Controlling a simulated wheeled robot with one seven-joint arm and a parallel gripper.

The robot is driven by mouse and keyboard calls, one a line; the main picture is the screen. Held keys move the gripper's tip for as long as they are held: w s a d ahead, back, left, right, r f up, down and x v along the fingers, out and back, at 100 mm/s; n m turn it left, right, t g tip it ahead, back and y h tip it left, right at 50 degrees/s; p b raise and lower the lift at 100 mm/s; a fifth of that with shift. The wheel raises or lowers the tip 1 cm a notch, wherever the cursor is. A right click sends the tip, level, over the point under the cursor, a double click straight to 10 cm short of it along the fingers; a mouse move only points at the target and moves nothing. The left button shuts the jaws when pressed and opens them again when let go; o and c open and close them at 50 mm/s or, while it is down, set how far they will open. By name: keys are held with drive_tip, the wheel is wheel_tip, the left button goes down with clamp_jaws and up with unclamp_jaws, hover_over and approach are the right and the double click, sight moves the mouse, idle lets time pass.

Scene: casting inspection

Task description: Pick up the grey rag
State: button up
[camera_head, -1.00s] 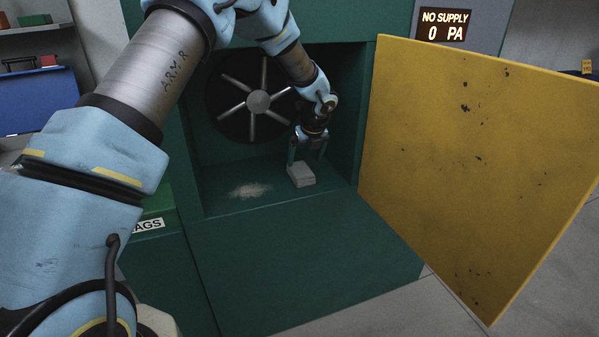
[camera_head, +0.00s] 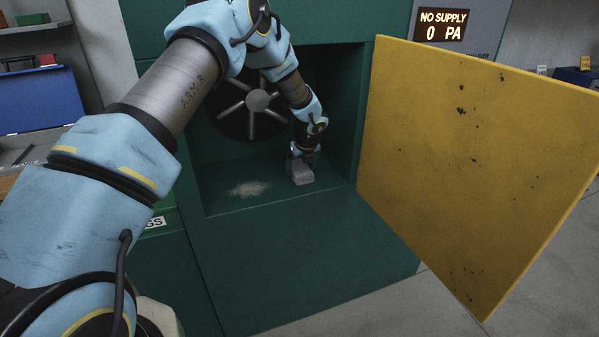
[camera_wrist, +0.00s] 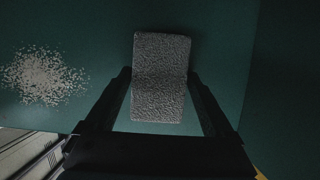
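The grey rag (camera_head: 302,174) is a folded, block-like piece on the floor of the green chamber, near the right side. In the wrist view the grey rag (camera_wrist: 161,60) shows a rough, textured surface and sits upright in the picture between the two fingers. My gripper (camera_head: 301,158) is lowered over it from above. The lower end of the rag is close to the gripper's palm in that view.
A pile of pale grit (camera_head: 250,189) lies left of the rag on the chamber floor. A spoked wheel (camera_head: 256,101) is on the back wall. The yellow door (camera_head: 470,170) stands open at the right. A sign (camera_head: 442,25) reads NO SUPPLY 0 PA.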

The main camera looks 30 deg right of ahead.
sight(299, 169)
drive_tip(key=c, duration=0.9)
drive_tip(key=shift+r, duration=0.15)
drive_tip(key=shift+s+a+r+b, duration=0.1)
drive_tip(key=shift+a+r+b, duration=0.1)
drive_tip(key=shift+b, duration=0.3)
wheel_tip(299, 169, up, 6)
drive_tip(key=shift+a+r+b, duration=0.1)
drive_tip(key=shift+r+b, duration=0.15)
drive_tip(key=shift+b, duration=0.5)
drive_tip(key=s+a+b, duration=0.1)
drive_tip(key=s+a, duration=0.2)
drive_tip(key=a, duration=0.2)
drive_tip(key=s+a+b, duration=0.2)
drive_tip(key=s+a, duration=0.2)
drive_tip(key=a, duration=0.2)
drive_tip(key=s+a+b, duration=0.1)
drive_tip(key=s+a, duration=0.2)
drive_tip(key=a, duration=0.2)
drive_tip(key=shift+s+a+f+b, duration=0.1)
drive_tip(key=shift+s+a+b, duration=0.05)
drive_tip(key=shift+s+b, duration=0.15)
